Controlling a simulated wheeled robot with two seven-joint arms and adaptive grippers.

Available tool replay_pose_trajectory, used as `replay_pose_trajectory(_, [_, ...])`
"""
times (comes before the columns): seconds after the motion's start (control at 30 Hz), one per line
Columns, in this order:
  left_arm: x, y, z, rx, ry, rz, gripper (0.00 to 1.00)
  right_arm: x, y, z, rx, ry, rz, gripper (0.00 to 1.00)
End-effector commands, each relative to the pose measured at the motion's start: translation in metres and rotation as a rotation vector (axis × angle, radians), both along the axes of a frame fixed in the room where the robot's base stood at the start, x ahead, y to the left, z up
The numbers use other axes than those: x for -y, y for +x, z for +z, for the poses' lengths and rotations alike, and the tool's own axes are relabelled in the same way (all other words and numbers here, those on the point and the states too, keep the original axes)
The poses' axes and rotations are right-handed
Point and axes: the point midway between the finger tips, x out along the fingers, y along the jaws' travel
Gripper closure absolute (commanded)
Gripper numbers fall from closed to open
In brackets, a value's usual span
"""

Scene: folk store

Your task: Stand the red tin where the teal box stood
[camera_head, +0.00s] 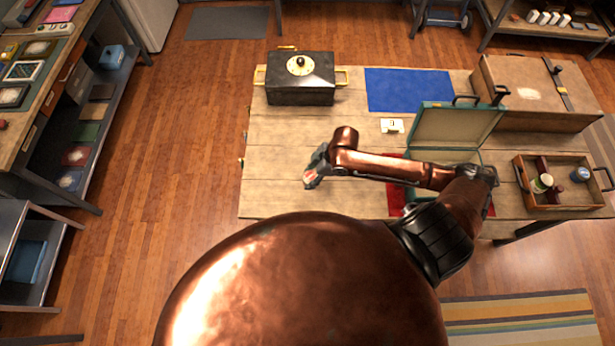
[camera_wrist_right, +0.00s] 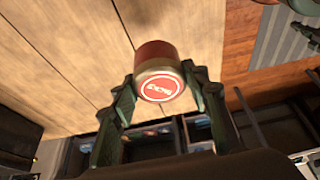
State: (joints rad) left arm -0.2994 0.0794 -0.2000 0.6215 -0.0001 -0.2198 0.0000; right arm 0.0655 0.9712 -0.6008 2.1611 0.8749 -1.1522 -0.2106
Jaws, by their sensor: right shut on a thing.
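My right gripper (camera_head: 317,163) is over the left front part of the wooden table. It is shut on the red tin (camera_head: 309,179), which shows only as a small red and pale patch there. In the right wrist view the red tin (camera_wrist_right: 155,52) sits between the two fingers of the right gripper (camera_wrist_right: 160,84), its round red-and-white labelled end facing the camera. I cannot tell whether the tin touches the table. An open teal case (camera_head: 455,128) stands at the right of the table, partly hidden by my arm. My left gripper is not in view.
A black box with a dial (camera_head: 300,88) stands at the back left, beside a blue mat (camera_head: 408,90). A small white card (camera_head: 391,126), a red mat (camera_head: 396,200), a brown case (camera_head: 535,95) and a wooden tray (camera_head: 555,207) are also on the table. The left middle is bare.

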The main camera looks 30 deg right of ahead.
Motion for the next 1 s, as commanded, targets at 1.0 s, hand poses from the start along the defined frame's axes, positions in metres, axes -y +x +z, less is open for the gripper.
replay_pose_trajectory(1.0, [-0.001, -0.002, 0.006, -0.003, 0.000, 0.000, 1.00, 0.006, 0.031, -0.070, 0.002, -0.001, -0.001, 0.55])
